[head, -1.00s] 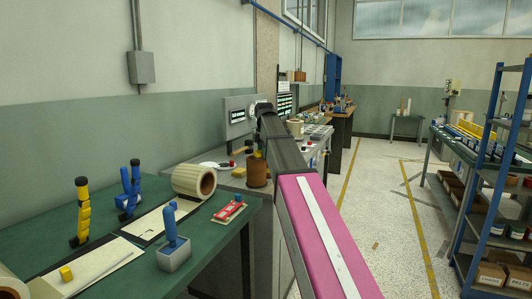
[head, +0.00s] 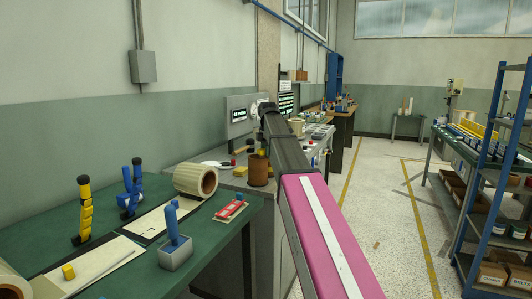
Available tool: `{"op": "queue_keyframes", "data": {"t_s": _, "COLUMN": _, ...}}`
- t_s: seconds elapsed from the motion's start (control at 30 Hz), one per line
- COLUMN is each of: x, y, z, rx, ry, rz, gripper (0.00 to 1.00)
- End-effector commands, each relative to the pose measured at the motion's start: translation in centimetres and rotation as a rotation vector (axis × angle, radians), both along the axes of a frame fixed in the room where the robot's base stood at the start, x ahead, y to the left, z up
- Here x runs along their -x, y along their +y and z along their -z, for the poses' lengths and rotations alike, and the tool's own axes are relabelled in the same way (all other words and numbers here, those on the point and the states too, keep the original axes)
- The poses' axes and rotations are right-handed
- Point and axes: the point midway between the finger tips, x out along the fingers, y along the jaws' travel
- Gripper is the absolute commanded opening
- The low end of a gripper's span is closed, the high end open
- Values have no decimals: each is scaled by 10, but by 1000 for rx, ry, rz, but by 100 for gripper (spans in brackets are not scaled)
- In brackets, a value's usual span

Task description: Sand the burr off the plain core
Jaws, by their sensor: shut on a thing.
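A brown, upright cylindrical core (head: 259,172) stands on the grey bench just left of my forearm, with its open top rim showing. My gripper (head: 262,147) is mostly hidden behind my own arm, just above the core's rim. It appears shut on a small yellow piece (head: 262,152), of which only a sliver shows at the back of the rim. I cannot tell whether this piece touches the core. No burr can be made out at this size.
A yellow block (head: 240,171) lies left of the core. A white plate (head: 214,164) and a display box (head: 239,116) are behind. The green table (head: 120,257) at left holds a cream roll (head: 195,180) and a blue-handled tool (head: 174,246).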

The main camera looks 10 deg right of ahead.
Motion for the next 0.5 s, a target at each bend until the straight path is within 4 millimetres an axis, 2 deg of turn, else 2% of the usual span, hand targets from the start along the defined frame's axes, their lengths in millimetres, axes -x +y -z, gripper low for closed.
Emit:
{"op": "queue_keyframes", "data": {"t_s": 0.23, "x": 3, "y": 1, "z": -1, "rx": 2, "ry": -1, "rz": 1, "gripper": 17}}
{"op": "queue_keyframes", "data": {"t_s": 0.5, "x": 20, "y": 12, "z": -2, "rx": 2, "ry": -1, "rz": 1, "gripper": 17}}
